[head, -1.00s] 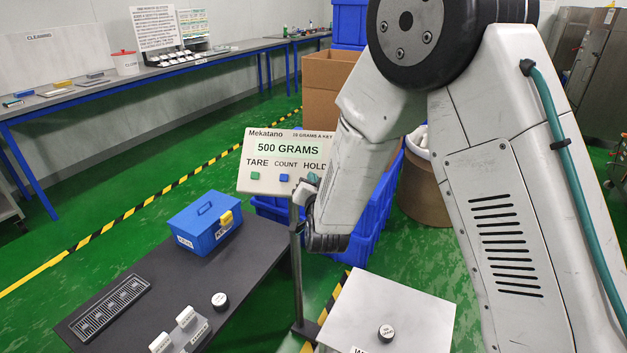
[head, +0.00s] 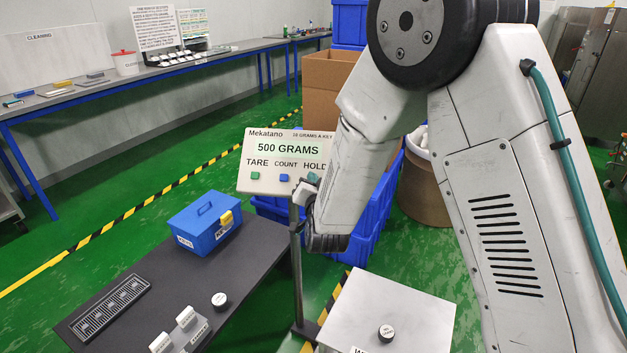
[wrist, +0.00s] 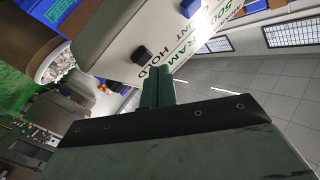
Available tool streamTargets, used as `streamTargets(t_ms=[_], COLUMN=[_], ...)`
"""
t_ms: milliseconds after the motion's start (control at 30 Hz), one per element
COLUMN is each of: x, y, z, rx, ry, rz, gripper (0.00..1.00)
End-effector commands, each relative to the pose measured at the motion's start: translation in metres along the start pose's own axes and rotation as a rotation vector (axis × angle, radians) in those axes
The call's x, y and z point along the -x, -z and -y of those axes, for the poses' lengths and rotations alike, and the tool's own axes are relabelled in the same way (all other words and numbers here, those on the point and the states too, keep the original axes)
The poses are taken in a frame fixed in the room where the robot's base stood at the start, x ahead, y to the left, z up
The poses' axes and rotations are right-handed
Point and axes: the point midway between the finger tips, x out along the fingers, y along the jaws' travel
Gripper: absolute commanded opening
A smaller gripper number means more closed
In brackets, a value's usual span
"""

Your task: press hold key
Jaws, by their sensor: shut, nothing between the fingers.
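The scale display panel (head: 262,184) reads "500 GRAMS" and has keys labelled TARE, COUNT and HOLD. The green TARE key (head: 255,175) and blue COUNT key (head: 284,177) show in the head view. The HOLD key is hidden there behind my gripper (head: 309,188). In the wrist view a dark key (wrist: 141,55) sits by the word HOLD. My gripper's teal fingers (wrist: 157,74) are shut and empty, their tips at the panel face, just beside the dark key on the lettering side. I cannot tell whether they touch the panel.
A metal post (head: 297,270) holds the panel. A dark bench (head: 150,270) bears a blue box (head: 206,222), a grille and small weights. A pale platform (head: 400,310) with one dark weight stands right of the post. Blue crates (head: 365,235) stand behind.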

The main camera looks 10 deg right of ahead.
Motion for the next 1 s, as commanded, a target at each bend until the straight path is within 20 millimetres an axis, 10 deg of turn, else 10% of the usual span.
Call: streamTargets(t_ms=[1000], x=[-0.0080], y=[-0.0061], z=[-0.0060], rx=[0.000], ry=[0.000], rz=[0.000], gripper=[0.00])
